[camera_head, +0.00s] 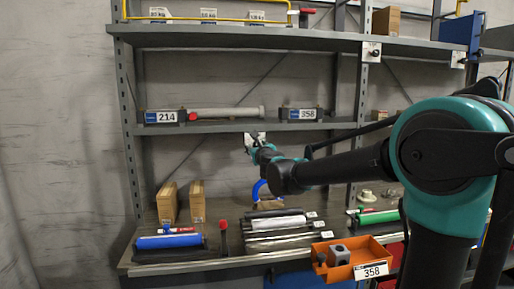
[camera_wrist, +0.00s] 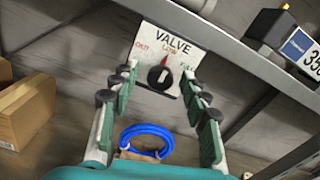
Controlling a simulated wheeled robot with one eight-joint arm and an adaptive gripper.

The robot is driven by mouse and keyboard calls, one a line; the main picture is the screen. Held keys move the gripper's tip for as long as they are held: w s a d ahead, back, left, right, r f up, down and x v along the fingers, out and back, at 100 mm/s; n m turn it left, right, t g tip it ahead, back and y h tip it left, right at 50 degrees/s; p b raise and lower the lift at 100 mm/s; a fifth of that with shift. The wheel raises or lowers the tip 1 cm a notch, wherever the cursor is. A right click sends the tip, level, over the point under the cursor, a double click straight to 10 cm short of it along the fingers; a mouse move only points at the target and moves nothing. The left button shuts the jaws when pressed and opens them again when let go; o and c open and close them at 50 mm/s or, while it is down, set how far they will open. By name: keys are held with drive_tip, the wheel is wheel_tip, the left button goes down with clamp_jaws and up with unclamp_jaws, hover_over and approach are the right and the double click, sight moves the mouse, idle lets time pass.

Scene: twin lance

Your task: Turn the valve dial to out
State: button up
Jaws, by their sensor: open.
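The white valve plate (camera_wrist: 187,50) hangs ahead of my gripper in the wrist view, tilted in the picture, marked OUT at left, LOW at top and FULL at right. Its round black dial (camera_wrist: 157,79) has a red pointer directed at LOW. My gripper (camera_wrist: 158,84) is open, with one finger on each side of the dial in the picture. Whether the fingers touch the dial or plate cannot be told. In the head view the plate (camera_head: 255,136) is small, under the middle shelf, and my gripper (camera_head: 256,149) is in front of it, partly covering it.
The middle shelf edge (camera_wrist: 235,45) runs above the plate. A blue ring (camera_wrist: 146,130) lies below, between the fingers in the picture. Cardboard boxes (camera_head: 168,202) stand on the lower shelf at left. An orange bin (camera_head: 373,253) labelled 358 is at the front.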

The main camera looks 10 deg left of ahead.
clamp_jaws()
idle(0.3)
drive_tip(key=shift+n, duration=0.3)
drive_tip(key=n, duration=1.1)
drive_tip(key=shift+n, duration=0.3)
idle(0.4)
unclamp_jaws()
